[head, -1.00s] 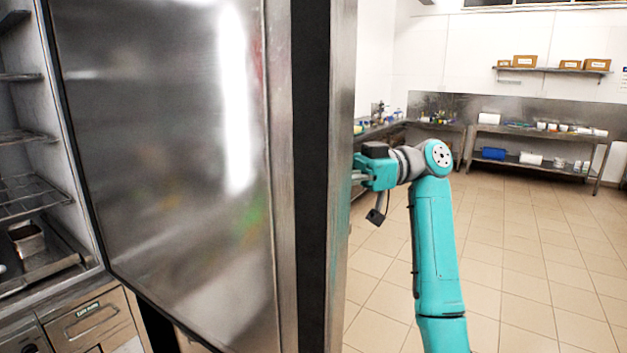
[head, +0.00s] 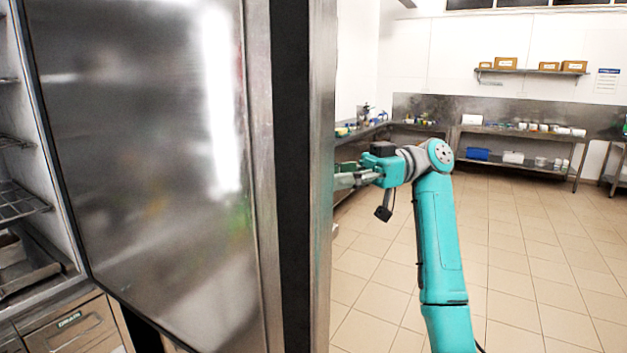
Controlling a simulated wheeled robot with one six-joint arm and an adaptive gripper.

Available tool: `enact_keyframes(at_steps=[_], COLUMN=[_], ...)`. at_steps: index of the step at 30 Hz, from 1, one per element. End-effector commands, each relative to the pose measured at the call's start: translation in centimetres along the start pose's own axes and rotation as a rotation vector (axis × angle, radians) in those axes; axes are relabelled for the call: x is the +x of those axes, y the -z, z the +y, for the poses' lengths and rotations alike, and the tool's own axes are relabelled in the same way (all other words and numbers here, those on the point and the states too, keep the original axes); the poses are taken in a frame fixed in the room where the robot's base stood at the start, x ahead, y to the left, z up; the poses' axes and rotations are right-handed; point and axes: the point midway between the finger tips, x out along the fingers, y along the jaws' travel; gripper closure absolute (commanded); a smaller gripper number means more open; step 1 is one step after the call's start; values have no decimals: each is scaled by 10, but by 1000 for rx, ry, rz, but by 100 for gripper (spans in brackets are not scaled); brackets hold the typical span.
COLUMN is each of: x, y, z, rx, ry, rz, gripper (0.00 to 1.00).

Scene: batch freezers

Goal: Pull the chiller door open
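The chiller door (head: 150,180) stands swung wide open in the head view, its steel inner face toward me and its dark-edged side at the middle of the picture. The chiller interior (head: 15,120) with wire racks shows at the far left. My gripper (head: 345,180) is at the right side of the door, near its outer face. Its fingers point left at the door and their tips are partly hidden behind the door's edge. The handle is not visible, and I cannot tell whether the fingers hold anything.
Drawers (head: 75,330) sit below the chiller at the lower left. A steel bench (head: 520,130) with a lower shelf stands along the back wall, under a wall shelf (head: 530,71) with cardboard boxes. The tiled floor (head: 530,240) on the right is clear.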

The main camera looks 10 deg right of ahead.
Motion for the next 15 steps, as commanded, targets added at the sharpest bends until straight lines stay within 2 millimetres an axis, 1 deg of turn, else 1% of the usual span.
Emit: enact_keyframes(at_steps=[1,6,9,15], x=[-12,-43,-57,-70], y=[0,0,0,0], z=[0,0,0,0], rx=[2,2,0,0], ry=[-3,-2,-1,0], rz=[0,0,-1,0], gripper=[60,60,60,60])
